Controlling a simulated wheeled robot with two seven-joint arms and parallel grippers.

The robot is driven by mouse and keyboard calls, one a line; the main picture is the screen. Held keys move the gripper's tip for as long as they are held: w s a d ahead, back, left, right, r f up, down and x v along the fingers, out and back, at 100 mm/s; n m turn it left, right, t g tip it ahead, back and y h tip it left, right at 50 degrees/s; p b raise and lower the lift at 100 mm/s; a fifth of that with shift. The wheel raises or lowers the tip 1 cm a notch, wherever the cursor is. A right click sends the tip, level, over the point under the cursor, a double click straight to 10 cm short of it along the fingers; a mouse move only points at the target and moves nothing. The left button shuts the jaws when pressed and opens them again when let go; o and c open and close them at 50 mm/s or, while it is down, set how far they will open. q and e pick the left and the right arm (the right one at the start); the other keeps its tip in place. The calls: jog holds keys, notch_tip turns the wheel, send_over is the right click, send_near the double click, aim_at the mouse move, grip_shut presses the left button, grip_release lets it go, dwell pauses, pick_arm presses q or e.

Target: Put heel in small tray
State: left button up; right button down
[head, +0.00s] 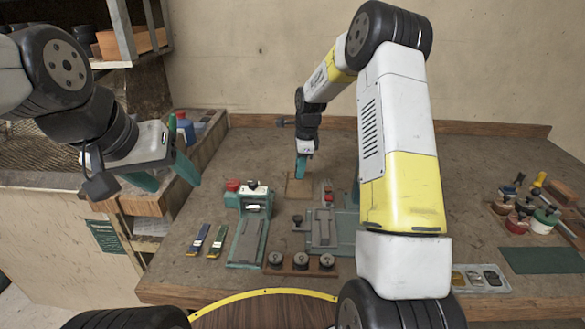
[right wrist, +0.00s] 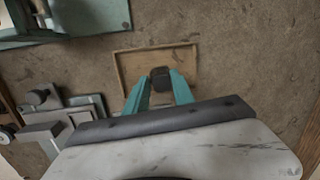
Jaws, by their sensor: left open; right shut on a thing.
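The small tray (head: 307,191) is a shallow wooden tray at the back middle of the bench. It also shows in the right wrist view (right wrist: 134,66). My right gripper (head: 302,172) points down over the tray. In the right wrist view its teal fingers (right wrist: 160,74) are shut on the dark heel (right wrist: 160,83), which appears within the tray's outline. I cannot tell whether the heel touches the tray floor. In the head view the heel is hidden or too small to make out. My left gripper (head: 168,177) is open and empty, raised at the left.
A green-based stitching fixture (head: 250,238) and a grey-green plate fixture (head: 323,228) stand in front of the tray. Several round pots sit in a wooden rack (head: 300,269) near the front edge. Jars and tools (head: 540,215) are at right.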

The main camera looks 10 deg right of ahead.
jog(key=shift+w+f, duration=0.1)
jog(key=shift+f, duration=1.65)
jog(key=shift+f, duration=0.1)
jog(key=c, duration=1.1)
grip_release()
jog(key=shift+o, duration=0.2)
